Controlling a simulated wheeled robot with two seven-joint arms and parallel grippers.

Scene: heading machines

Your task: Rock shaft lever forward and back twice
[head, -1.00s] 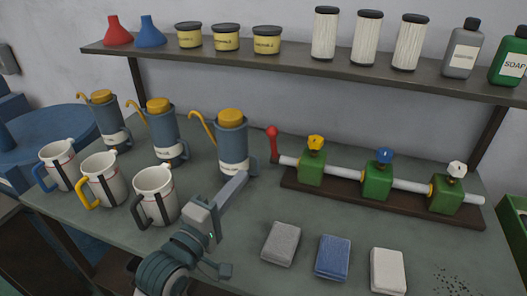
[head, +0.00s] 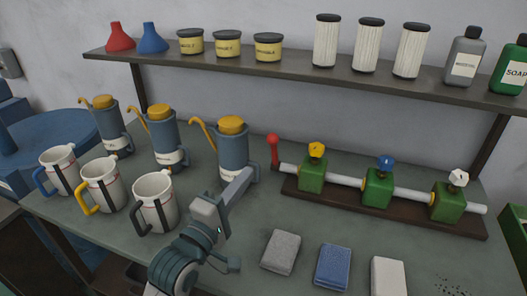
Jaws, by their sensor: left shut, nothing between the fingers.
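The shaft lever (head: 274,151) is a short red handle with a round knob. It stands roughly upright at the left end of a grey shaft (head: 346,179). The shaft runs through green blocks (head: 312,174) with yellow, blue and white knobs on a dark brown base. My left gripper (head: 246,176) comes in from the lower left, above the bench. Its fingers look closed together, with nothing held. The tips are left of the lever and a little lower in the picture, in front of the rightmost oil can (head: 232,137), apart from the lever. My right gripper is not in view.
Blue-grey oil cans (head: 166,130) and mugs (head: 156,199) stand left of my arm. A grey sponge (head: 282,252), a blue one (head: 333,266) and a white block (head: 388,277) lie at the front. A shelf (head: 290,72) with bottles and tins runs above the back.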

